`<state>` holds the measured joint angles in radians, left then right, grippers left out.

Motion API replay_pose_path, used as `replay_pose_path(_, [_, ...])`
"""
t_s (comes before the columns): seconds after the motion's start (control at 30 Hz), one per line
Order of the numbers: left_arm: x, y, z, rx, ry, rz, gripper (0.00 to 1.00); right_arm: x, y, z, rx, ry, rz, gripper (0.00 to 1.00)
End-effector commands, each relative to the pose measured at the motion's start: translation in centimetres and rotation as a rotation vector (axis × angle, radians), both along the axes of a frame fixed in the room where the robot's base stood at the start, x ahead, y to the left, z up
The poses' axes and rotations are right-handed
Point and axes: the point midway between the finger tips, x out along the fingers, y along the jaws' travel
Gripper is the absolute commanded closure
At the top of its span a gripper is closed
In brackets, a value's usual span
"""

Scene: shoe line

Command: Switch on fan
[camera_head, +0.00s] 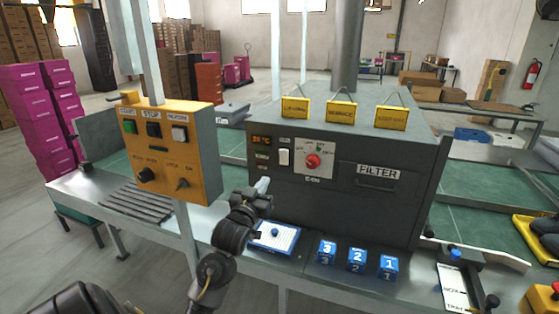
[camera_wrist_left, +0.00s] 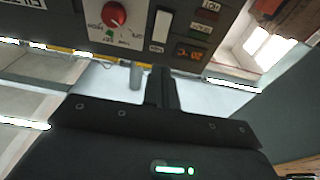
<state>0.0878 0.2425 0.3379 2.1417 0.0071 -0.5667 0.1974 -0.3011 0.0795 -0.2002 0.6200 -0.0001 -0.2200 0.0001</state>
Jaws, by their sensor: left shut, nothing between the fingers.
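The grey machine box (camera_head: 340,205) stands on the line and bears a control panel. A white rocker switch (camera_head: 284,157) sits on its left part, left of a red knob (camera_head: 312,161). In the left wrist view, the white switch (camera_wrist_left: 161,30) and the red knob (camera_wrist_left: 113,14) show upside down near the top. Its small label is too blurred to read. My left gripper (camera_head: 264,192) is shut and empty, in front of the box and below the switch. Its closed fingers (camera_wrist_left: 161,87) point toward the panel, apart from the switch. My right gripper is not in view.
An orange button box (camera_head: 187,153) on a post stands left of the machine. A blue-edged tray (camera_head: 274,238) and blue numbered blocks (camera_head: 357,260) lie along the front edge. A pale cylinder (camera_wrist_left: 136,75) shows beside my fingers. Small displays (camera_head: 261,142) sit left of the switch.

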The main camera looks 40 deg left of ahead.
Motion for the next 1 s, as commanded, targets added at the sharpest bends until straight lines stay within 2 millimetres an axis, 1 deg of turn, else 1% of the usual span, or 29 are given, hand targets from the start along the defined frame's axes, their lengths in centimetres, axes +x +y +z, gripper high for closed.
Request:
replay_pose_path(0.23, [0.1,0.0,-0.1,0.0,0.002,-0.001,1.0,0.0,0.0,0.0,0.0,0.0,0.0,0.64])
replay_pose_path(0.37, [0.9,0.2,0.2,0.001,0.001,-0.001,1.0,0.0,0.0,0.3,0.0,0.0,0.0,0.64])
replay_pose_path(0.47, [2.2,0.7,0.5,0.001,0.001,-0.001,1.0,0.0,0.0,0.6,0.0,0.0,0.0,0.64])
replay_pose_path(0.8, [8.6,3.0,1.7,-0.001,0.002,-0.001,1.0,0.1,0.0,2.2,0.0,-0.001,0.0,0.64])
replay_pose_path(1.0, [11.5,4.0,2.2,0.0,0.003,-0.001,1.0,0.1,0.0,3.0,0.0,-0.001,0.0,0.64])
